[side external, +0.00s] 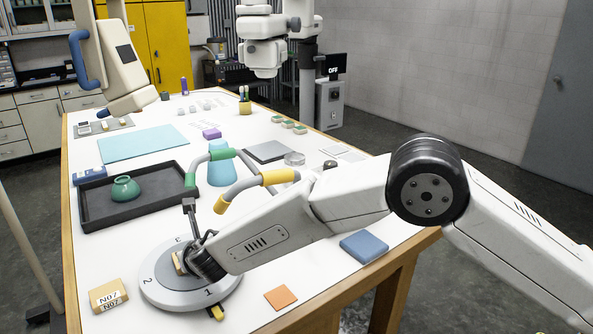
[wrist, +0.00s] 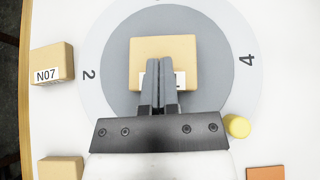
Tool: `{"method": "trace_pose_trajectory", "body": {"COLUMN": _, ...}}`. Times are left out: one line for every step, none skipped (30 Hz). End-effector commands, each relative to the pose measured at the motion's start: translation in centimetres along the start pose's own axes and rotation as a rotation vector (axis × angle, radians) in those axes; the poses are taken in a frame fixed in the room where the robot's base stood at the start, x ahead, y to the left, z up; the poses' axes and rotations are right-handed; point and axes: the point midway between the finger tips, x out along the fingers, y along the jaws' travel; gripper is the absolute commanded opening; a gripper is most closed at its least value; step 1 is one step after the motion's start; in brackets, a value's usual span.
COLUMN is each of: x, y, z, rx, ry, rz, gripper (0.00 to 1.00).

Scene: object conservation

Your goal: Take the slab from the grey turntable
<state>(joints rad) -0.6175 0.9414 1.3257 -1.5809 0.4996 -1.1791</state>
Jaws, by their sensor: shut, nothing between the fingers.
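The grey turntable (side external: 168,292) stands at the near left of the table, with numbers on its pale rim. It fills the middle of the wrist view (wrist: 117,55). A tan slab (wrist: 183,50) with a white label lies on its centre. In the side view the slab (side external: 178,262) is mostly hidden by my gripper. My gripper (wrist: 161,65) has its fingers together, pointing over the slab and covering part of its label. Nothing is between the fingertips. I cannot tell whether they touch the slab.
A tan block marked N07 (side external: 108,295) stands left of the turntable. A yellow knob (wrist: 236,126) sits at its rim. An orange tile (side external: 281,298) and a blue block (side external: 364,247) lie to the right. A black tray (side external: 95,215) with a green pot (side external: 125,189) is behind.

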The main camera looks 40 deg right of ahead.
Motion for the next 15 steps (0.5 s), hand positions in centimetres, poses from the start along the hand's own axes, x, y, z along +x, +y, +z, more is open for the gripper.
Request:
{"method": "trace_pose_trajectory", "body": {"x": 0.0, "y": -0.1, "z": -1.0, "rx": -0.006, "ry": 0.015, "rz": -0.003, "gripper": 0.0}}
{"method": "trace_pose_trajectory", "body": {"x": -0.1, "y": -0.1, "z": -1.1, "rx": -0.006, "ry": 0.016, "rz": -0.003, "gripper": 0.0}}
{"method": "trace_pose_trajectory", "body": {"x": -0.4, "y": -0.1, "z": -1.3, "rx": -0.006, "ry": 0.017, "rz": -0.003, "gripper": 0.0}}
{"method": "trace_pose_trajectory", "body": {"x": -0.6, "y": -0.1, "z": -1.4, "rx": -0.007, "ry": 0.017, "rz": -0.003, "gripper": 0.0}}
{"method": "trace_pose_trajectory", "body": {"x": -0.8, "y": -0.1, "z": -1.6, "rx": -0.008, "ry": 0.017, "rz": -0.003, "gripper": 0.0}}
{"method": "trace_pose_trajectory", "body": {"x": -1.1, "y": 0.0, "z": -1.8, "rx": -0.007, "ry": 0.018, "rz": -0.003, "gripper": 0.0}}
{"method": "trace_pose_trajectory", "body": {"x": -1.4, "y": 0.0, "z": -2.0, "rx": -0.008, "ry": 0.018, "rz": -0.003, "gripper": 0.0}}
{"method": "trace_pose_trajectory", "body": {"x": -1.7, "y": 0.0, "z": -2.2, "rx": -0.008, "ry": 0.018, "rz": -0.002, "gripper": 0.0}}
{"method": "trace_pose_trajectory", "body": {"x": -2.1, "y": 0.0, "z": -2.4, "rx": -0.007, "ry": 0.018, "rz": -0.002, "gripper": 0.0}}
{"method": "trace_pose_trajectory", "body": {"x": -2.4, "y": 0.0, "z": -2.7, "rx": -0.008, "ry": 0.019, "rz": -0.002, "gripper": 0.0}}
{"method": "trace_pose_trajectory", "body": {"x": -2.6, "y": 0.0, "z": -2.9, "rx": -0.008, "ry": 0.018, "rz": -0.001, "gripper": 0.0}}
{"method": "trace_pose_trajectory", "body": {"x": -3.0, "y": 0.0, "z": -3.1, "rx": -0.007, "ry": 0.019, "rz": -0.002, "gripper": 0.0}}
{"method": "trace_pose_trajectory", "body": {"x": -3.4, "y": 0.0, "z": -3.3, "rx": -0.007, "ry": 0.018, "rz": -0.001, "gripper": 0.0}}
{"method": "trace_pose_trajectory", "body": {"x": -3.7, "y": 0.1, "z": -3.6, "rx": -0.008, "ry": 0.019, "rz": -0.001, "gripper": 0.0}}
{"method": "trace_pose_trajectory", "body": {"x": -4.1, "y": 0.1, "z": -3.8, "rx": -0.008, "ry": 0.019, "rz": -0.001, "gripper": 0.0}}
